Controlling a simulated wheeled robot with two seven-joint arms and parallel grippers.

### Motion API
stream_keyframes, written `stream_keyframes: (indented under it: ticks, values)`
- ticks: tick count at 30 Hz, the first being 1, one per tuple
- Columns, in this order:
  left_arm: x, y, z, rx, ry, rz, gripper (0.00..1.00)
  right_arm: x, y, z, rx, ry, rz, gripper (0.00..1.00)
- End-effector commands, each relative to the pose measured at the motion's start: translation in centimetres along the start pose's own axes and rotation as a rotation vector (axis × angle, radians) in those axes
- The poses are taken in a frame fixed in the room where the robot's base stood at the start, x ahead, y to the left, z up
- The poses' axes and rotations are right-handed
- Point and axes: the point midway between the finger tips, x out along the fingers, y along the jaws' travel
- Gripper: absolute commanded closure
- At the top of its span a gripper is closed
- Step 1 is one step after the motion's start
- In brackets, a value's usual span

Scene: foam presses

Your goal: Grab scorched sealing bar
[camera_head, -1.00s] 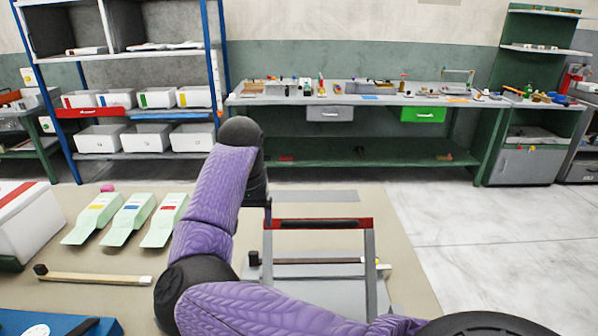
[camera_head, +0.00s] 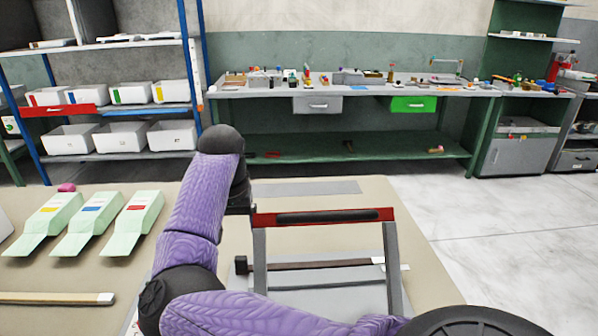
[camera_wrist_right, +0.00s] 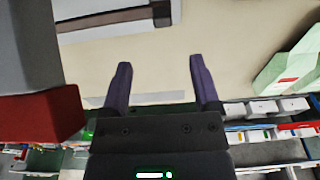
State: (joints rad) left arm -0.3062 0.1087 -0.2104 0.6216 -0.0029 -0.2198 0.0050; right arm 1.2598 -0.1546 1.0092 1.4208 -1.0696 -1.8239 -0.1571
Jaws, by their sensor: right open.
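A dark brown, scorched-looking sealing bar (camera_head: 310,264) lies across the grey base of the foam press, under its raised frame. It has a black block at its left end and a white piece at its right end. In the right wrist view the bar (camera_wrist_right: 105,19) shows at the top left. My right gripper (camera_wrist_right: 160,60) is open and empty, its two fingers apart above the tan table. In the head view it is mostly hidden behind my purple arm, near the left end of the press's red handle (camera_head: 322,216). My left gripper is not in view.
A pale bar (camera_head: 50,298) with a white end lies on the table (camera_head: 190,310) at left. Several pale green foam packs (camera_head: 130,222) lie behind it. The press's red-topped frame stands over the bar; its handle (camera_wrist_right: 40,115) is close left in the wrist view.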

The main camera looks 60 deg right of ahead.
Motion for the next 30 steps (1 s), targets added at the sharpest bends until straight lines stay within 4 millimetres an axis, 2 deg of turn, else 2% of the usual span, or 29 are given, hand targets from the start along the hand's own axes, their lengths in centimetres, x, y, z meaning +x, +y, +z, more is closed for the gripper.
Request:
stream_keyframes:
  ticks: [1,5,10,15,21,28,30]
  values:
    - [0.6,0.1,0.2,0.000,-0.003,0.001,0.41,0.7,0.0,0.1,0.000,-0.001,0.002,0.21]
    - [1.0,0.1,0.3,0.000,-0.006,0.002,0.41,1.7,0.0,0.1,-0.001,-0.002,0.003,0.21]
    - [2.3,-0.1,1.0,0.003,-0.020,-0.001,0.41,5.1,-0.1,0.1,-0.001,-0.004,0.003,0.21]
    - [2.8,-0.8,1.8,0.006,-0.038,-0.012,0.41,6.2,-0.1,0.1,-0.001,-0.001,0.002,0.21]
    - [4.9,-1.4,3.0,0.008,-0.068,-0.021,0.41,10.3,-0.4,0.1,0.000,-0.004,0.003,0.21]
    - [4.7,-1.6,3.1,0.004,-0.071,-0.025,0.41,10.5,-0.3,0.1,0.001,-0.001,0.000,0.21]
    - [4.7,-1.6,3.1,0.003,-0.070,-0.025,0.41,10.4,-0.3,0.1,0.001,-0.001,0.000,0.35]
